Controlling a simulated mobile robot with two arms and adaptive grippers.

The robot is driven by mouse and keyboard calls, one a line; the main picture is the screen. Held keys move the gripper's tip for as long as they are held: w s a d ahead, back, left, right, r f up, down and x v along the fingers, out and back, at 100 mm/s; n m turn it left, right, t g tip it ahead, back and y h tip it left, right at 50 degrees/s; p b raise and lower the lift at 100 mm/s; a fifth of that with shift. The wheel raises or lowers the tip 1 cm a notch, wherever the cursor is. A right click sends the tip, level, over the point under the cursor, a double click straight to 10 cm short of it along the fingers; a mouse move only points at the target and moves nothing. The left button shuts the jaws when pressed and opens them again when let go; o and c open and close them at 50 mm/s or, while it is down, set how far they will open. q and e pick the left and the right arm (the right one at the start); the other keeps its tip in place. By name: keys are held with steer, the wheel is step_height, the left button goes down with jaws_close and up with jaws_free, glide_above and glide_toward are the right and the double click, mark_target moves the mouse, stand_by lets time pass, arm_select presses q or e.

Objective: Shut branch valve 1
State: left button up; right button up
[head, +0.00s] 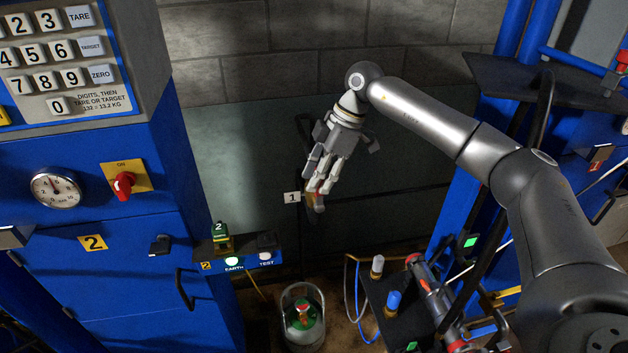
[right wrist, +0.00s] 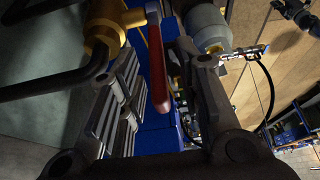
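Branch valve 1 shows in the right wrist view as a brass body (right wrist: 103,28) with a long red lever (right wrist: 157,62). In the head view, a white tag "1" (head: 292,197) hangs beside the valve, which is mostly hidden behind my right gripper (head: 322,178). Bits of red and yellow show at the fingertips there. In the right wrist view, the right gripper's fingers (right wrist: 163,75) stand apart on either side of the red lever, with gaps visible. I cannot tell whether either finger touches it. My left gripper is not in view.
A blue scale cabinet (head: 130,275) with a keypad, dial and red switch stands at the left. A gas cylinder (head: 303,315) stands on the floor below the valve.

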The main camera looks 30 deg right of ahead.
steer(key=shift+x, duration=1.3)
jaws_close()
